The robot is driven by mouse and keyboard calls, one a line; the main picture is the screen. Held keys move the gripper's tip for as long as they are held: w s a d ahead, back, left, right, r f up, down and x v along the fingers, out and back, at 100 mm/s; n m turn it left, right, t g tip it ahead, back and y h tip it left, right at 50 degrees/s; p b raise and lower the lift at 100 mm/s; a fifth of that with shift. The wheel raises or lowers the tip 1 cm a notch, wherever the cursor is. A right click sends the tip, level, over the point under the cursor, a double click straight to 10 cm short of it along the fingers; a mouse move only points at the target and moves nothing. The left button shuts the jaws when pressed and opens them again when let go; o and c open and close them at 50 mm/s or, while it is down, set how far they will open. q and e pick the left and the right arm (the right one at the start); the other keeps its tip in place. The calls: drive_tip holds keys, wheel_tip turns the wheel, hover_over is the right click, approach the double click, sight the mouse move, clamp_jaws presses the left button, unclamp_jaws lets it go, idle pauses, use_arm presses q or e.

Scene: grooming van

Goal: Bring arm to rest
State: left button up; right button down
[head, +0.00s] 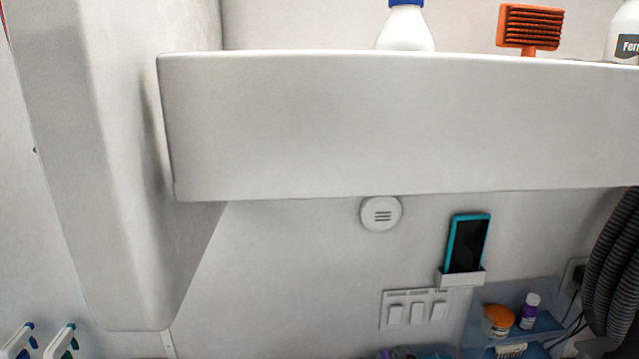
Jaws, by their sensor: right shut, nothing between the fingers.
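Neither of my grippers can be made out in the head view. No arm of mine is clearly visible. What my grippers are near or touching cannot be seen.
A white overhead shelf (400,125) spans the top, holding a blue-capped white bottle (405,30), an orange brush (530,27) and a labelled bottle (625,40). Below are a phone (467,243) in a wall holder, switches (415,311), a blue shelf (545,325) with small containers and a ribbed black hose (612,270).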

drive_tip(key=s+d+f+m+g+h, duration=0.3)
drive_tip(key=s+d+f+m+g, duration=0.2)
drive_tip(key=s+f+m+g, duration=0.5)
drive_tip(key=s+f+m+g+y, duration=0.1)
drive_tip(key=s+f+m+g, duration=0.1)
drive_tip(key=s+f, duration=0.45)
drive_tip(key=s+f+m+g, duration=0.1)
drive_tip(key=s+f+m, duration=0.15)
drive_tip(key=s, duration=0.65)
wheel_tip(320, 180, down, 27)
drive_tip(key=n+g+b, duration=0.1)
drive_tip(key=s+d+f, duration=0.2)
drive_tip(key=s+f, duration=0.7)
drive_tip(key=s+d+f+g+b, duration=0.1)
drive_tip(key=s+f, duration=0.7)
drive_tip(key=f, duration=0.1)
drive_tip(key=shift+s+d+f+g+b, duration=0.15)
drive_tip(key=shift+s+d+g+b, duration=0.15)
drive_tip(key=shift+s+d, duration=0.1)
